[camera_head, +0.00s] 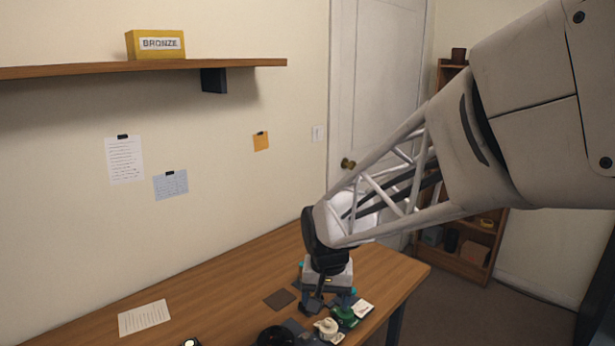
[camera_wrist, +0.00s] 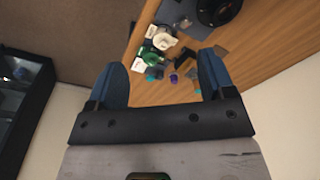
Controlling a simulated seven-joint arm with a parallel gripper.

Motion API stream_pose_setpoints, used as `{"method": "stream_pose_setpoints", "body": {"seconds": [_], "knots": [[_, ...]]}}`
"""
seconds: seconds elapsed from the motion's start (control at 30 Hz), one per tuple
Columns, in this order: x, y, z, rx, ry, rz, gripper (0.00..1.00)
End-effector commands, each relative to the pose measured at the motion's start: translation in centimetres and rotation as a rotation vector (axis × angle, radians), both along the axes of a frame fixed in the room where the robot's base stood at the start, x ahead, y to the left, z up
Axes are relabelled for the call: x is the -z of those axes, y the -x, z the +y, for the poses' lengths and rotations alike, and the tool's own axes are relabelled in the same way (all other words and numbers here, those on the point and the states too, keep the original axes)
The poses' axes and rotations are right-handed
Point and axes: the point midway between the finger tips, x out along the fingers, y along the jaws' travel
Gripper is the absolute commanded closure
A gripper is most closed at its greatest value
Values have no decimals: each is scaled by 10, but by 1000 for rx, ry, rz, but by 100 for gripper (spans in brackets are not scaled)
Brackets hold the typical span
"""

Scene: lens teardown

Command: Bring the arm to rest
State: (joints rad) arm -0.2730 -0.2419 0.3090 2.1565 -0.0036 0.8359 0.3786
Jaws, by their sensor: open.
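My gripper (camera_head: 318,300) is at the end of my arm, low over the right part of the wooden table (camera_head: 250,265) in the head view. In the wrist view my gripper (camera_wrist: 158,78) has its two blue fingers wide apart with nothing held between them. Beyond the fingertips, small parts lie on the table, among them a green part (camera_wrist: 149,56), a cream part (camera_wrist: 161,36) and a purple part (camera_wrist: 173,78). The gap between the fingers and these parts is hard to judge. In the head view my gripper hides some of the table behind it.
A black round part (camera_head: 275,336) lies at the table's front edge. A paper sheet (camera_head: 144,318) and a brown square (camera_head: 279,299) lie to the left, with bare wood between. A wall shelf (camera_head: 150,67) holds a yellow BRONZE box (camera_head: 155,44). A bookcase (camera_head: 470,245) stands behind my arm.

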Motion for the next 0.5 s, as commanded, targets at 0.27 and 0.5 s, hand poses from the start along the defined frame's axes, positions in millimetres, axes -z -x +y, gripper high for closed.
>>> {"method": "stream_pose_setpoints", "body": {"seconds": [0.27, 0.5], "knots": [[-37, 56, -55, -19, 1, -46, 24], [-58, 109, -94, -39, 10, -84, 24]]}}
